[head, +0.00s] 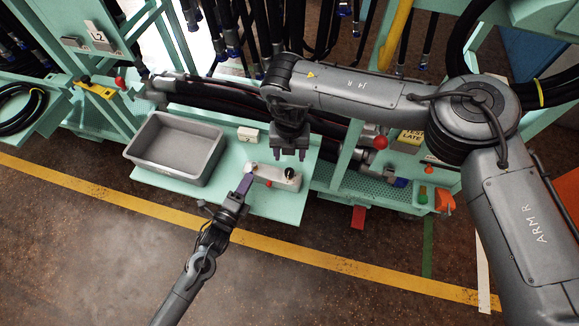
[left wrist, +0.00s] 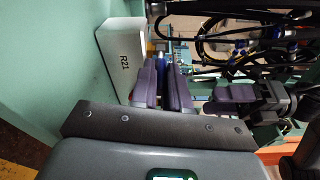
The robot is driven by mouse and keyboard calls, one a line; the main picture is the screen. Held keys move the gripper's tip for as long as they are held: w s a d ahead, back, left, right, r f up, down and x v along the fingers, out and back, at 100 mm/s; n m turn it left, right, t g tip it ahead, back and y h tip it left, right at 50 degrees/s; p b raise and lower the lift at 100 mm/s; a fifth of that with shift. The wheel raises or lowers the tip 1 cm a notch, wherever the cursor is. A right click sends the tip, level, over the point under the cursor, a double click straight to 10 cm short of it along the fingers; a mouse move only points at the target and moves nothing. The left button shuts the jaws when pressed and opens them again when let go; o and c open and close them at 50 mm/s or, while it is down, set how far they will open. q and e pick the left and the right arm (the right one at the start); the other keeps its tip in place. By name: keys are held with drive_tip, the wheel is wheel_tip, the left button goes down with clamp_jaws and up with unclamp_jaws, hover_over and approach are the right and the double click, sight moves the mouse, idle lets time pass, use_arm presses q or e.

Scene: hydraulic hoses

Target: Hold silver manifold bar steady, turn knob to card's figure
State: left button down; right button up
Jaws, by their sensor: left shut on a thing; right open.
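The silver manifold bar (head: 264,172) lies on the teal shelf, with a black knob (head: 289,173) near its right end. My left gripper (head: 245,182) is shut on the bar's left end.
A grey bin (head: 178,148) stands on the shelf left of the bar. Black hoses (head: 225,98) run behind. A red knob (head: 380,142) sticks out at the right.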

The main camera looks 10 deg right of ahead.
sight(289, 170)
wheel_tip(289, 170, down, 9)
drive_tip(key=shift+r, duration=0.15)
drive_tip(key=shift+c, duration=0.3)
drive_tip(key=c, duration=1)
drive_tip(key=n, duration=0.5)
drive_tip(key=shift+n, duration=0.3)
drive_tip(key=n, duration=0.6)
drive_tip(key=shift+a, duration=0.1)
